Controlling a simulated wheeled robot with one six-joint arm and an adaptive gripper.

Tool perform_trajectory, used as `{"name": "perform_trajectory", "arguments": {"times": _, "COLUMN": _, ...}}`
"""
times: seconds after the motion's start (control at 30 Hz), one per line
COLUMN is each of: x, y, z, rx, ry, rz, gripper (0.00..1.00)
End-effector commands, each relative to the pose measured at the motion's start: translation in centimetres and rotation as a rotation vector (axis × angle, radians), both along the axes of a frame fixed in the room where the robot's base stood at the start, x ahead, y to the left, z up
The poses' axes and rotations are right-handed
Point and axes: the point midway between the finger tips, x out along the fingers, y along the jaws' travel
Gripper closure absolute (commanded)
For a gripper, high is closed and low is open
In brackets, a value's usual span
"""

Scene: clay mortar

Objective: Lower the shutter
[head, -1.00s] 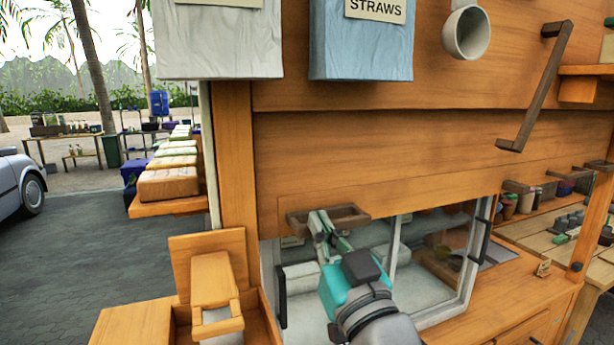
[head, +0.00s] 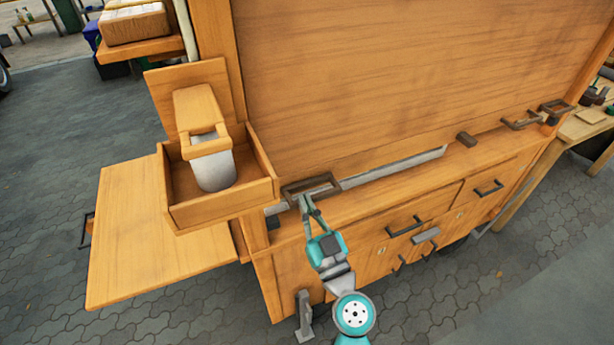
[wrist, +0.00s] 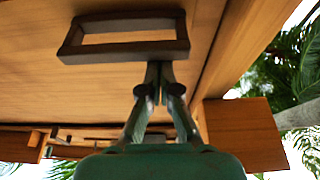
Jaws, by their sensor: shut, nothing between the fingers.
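The shutter (head: 410,75) is a large wooden panel.
A wooden box (head: 220,208) with a scoop-like piece in it stands at left, above a side shelf (head: 125,230). Drawers with dark handles (head: 405,227) are below the counter. A dark block (head: 466,139) lies at the counter's right. Paving at lower left is open.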

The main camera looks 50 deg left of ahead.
Motion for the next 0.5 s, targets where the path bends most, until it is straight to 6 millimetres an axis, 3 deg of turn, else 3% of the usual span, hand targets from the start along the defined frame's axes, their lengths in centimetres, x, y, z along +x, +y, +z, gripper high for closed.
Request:
{"name": "perform_trajectory", "arguments": {"times": 0.03, "x": 0.0, "y": 0.0, "z": -1.8, "rx": -0.006, "ry": 0.009, "rz": 0.001, "gripper": 1.0}}
{"name": "perform_trajectory", "arguments": {"times": 0.2, "x": 0.0, "y": 0.0, "z": -5.9, "rx": -0.005, "ry": 0.007, "rz": 0.002, "gripper": 1.0}}
{"name": "perform_trajectory", "arguments": {"times": 0.5, "x": 0.0, "y": 0.0, "z": -11.0, "rx": -0.004, "ry": 0.003, "rz": 0.001, "gripper": 1.0}}
